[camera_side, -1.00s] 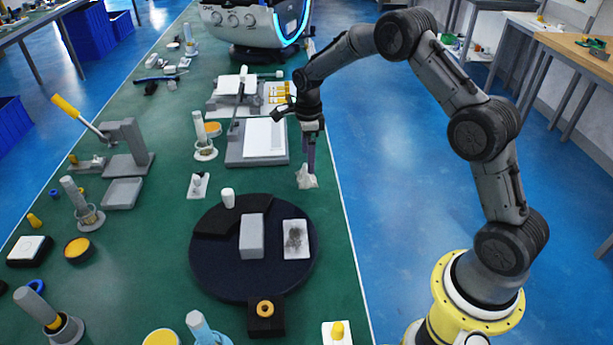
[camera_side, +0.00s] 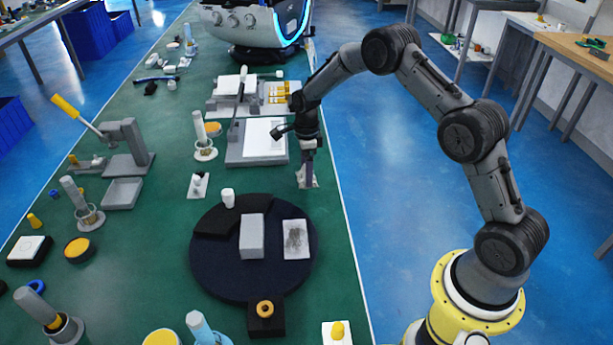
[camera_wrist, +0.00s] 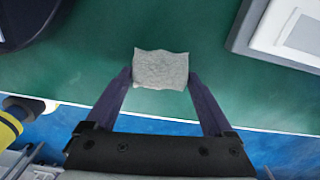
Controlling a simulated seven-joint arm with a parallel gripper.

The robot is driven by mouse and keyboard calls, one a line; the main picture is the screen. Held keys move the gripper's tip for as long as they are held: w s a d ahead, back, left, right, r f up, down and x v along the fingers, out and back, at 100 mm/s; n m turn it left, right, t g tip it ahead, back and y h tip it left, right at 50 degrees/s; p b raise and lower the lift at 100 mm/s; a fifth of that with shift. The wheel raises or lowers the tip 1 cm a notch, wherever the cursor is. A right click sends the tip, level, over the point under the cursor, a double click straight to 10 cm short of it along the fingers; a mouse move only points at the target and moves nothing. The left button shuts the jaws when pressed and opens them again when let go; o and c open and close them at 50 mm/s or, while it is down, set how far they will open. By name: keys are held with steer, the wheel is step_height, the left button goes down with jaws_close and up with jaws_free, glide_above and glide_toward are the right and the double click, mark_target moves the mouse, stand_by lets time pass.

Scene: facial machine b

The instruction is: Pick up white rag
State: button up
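The white rag (camera_wrist: 160,69) is a small, crumpled, pale square lying on the green table, near its edge. In the side view the rag (camera_side: 310,182) is partly hidden behind my gripper's fingers. My gripper (camera_wrist: 158,80) is open, with its two dark purple fingers apart. In the wrist view the fingertips lie on either side of the rag's near edge. In the side view my gripper (camera_side: 305,184) points down at the rag. Whether the fingers touch the cloth cannot be told.
A round dark platform (camera_side: 215,268) with a grey block (camera_side: 252,237) stands left of and nearer than the rag. A grey tray with a white pad (camera_side: 262,138) stands behind it. The table's right edge runs close beside the rag.

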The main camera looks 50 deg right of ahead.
steer(key=c, duration=0.4)
steer(key=shift+c, duration=0.2)
steer(key=shift+r, duration=0.5)
step_height(320, 180, up, 2)
steer(key=shift+r, duration=0.15)
steer(key=s+a+r, duration=0.2)
steer(key=s+r, duration=0.7)
steer(key=s, duration=0.4)
steer(key=shift+s+a+r, duration=0.35)
steer(key=shift+s, duration=0.05)
